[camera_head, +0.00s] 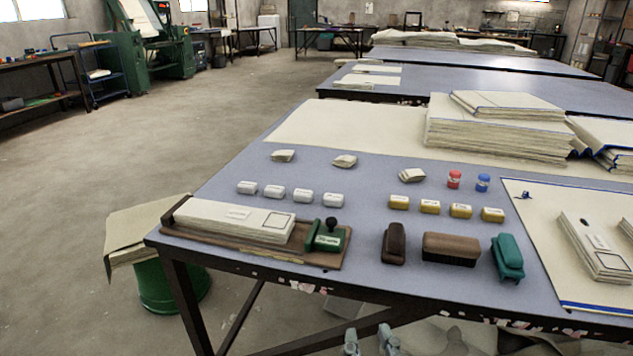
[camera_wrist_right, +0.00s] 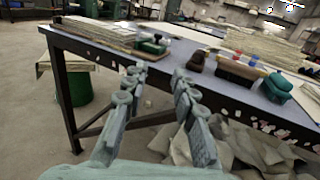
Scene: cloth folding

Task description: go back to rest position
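My right gripper (camera_head: 369,338) shows at the bottom edge of the head view, in front of the table's near edge. In the right wrist view my right gripper (camera_wrist_right: 157,82) has its two fingers apart with nothing between them. It is clear of the table (camera_head: 350,180). My left gripper is not in view. A stack of folded cloth (camera_head: 235,220) lies on a brown board (camera_head: 300,250) at the table's near left, with a green stamp (camera_head: 327,238) beside it.
A brown brush (camera_head: 451,249), a dark brown block (camera_head: 394,243) and a teal object (camera_head: 508,258) sit near the front edge. A green bin (camera_head: 165,287) stands left of the table. Crumpled cloth (camera_wrist_right: 220,148) lies under it. The floor at left is clear.

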